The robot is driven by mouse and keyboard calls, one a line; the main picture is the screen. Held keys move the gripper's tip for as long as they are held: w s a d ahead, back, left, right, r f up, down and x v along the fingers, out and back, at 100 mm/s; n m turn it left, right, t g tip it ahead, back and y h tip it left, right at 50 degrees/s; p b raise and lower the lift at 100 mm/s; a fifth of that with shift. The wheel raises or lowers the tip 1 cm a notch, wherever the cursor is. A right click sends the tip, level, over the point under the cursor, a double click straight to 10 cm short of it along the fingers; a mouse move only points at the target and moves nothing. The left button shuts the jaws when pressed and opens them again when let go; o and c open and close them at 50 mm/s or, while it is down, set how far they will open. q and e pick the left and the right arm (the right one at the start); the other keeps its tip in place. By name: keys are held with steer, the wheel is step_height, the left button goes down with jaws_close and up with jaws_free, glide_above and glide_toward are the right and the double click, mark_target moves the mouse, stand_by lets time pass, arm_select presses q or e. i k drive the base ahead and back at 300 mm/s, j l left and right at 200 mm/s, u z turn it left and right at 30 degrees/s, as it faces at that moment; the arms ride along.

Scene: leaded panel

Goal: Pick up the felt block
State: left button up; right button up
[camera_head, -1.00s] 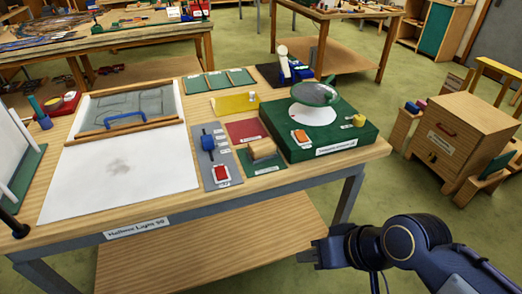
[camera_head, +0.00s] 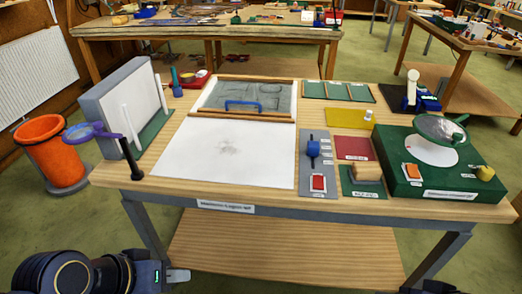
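The felt block (camera_head: 367,172) looks like a small tan block. It sits on a dark green mat (camera_head: 372,192) with a white label at the front right of the workbench. My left gripper (camera_head: 178,275) is low at the bottom left, in front of the bench and well away from the block. Its fingers are small and seen from the side, so I cannot tell if they are open. Only a dark bit of my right arm (camera_head: 432,287) shows at the bottom edge; its fingers are not clear.
A green box (camera_head: 455,185) with a round lens stands right of the block. A grey switch panel (camera_head: 312,150) is left of it, a red mat (camera_head: 352,148) behind. A white sheet (camera_head: 225,155) covers the bench's middle. A magnifier (camera_head: 85,131) stands at the left edge.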

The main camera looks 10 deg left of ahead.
mark_target(361, 172)
steer(key=i+j+z, duration=0.65)
steer(key=i+j, duration=0.2)
steer(key=j, duration=0.1)
